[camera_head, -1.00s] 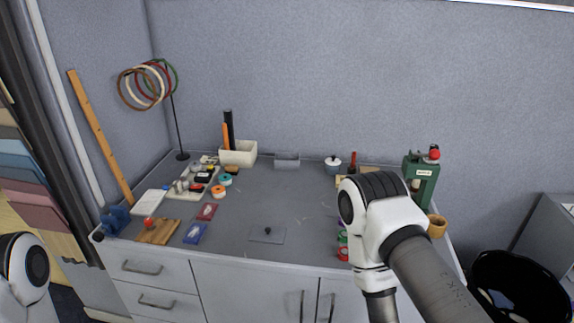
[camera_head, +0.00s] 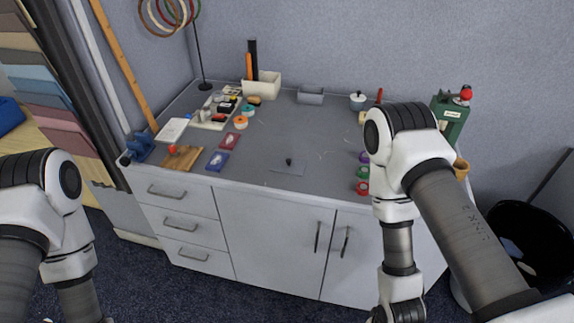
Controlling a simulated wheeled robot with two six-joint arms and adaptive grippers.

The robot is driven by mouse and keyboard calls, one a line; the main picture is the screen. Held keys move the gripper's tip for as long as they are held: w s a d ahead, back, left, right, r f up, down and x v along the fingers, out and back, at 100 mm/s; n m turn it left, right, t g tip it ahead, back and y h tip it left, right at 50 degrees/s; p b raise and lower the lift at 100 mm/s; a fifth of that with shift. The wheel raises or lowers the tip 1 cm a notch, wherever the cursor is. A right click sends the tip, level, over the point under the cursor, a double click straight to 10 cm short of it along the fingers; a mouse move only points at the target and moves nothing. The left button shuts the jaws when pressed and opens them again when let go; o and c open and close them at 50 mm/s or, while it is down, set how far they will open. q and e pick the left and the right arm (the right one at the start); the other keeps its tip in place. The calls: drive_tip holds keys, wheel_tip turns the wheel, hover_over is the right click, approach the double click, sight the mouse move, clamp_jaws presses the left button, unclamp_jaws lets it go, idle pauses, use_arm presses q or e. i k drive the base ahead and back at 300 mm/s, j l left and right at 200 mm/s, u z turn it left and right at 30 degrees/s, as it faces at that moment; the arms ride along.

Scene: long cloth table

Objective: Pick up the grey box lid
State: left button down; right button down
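The grey box lid (camera_head: 287,170) lies flat near the front middle of the grey tabletop. It is a thin grey plate with a small dark knob on top. A small grey open box (camera_head: 311,96) stands at the back of the table, apart from the lid. My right arm hangs in front of the table's right part, and its gripper is below the picture's edge. My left arm is at the lower left, off the table, and its gripper is also out of the picture. Nothing touches the lid.
Left of the lid lie a blue card box (camera_head: 217,162), a red one (camera_head: 230,141) and a wooden board (camera_head: 182,158). A parts tray (camera_head: 215,110) is further back. Green and red round items (camera_head: 362,188) stand right of the lid. The table around the lid is clear.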

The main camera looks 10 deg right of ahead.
sight(293, 166)
drive_tip(key=i+j+z, duration=0.1)
drive_tip(key=i+j, duration=0.15)
drive_tip(key=i+j+z, duration=0.15)
drive_tip(key=j, duration=0.3)
drive_tip(key=i+j+z, duration=0.1)
drive_tip(key=i+j, duration=0.25)
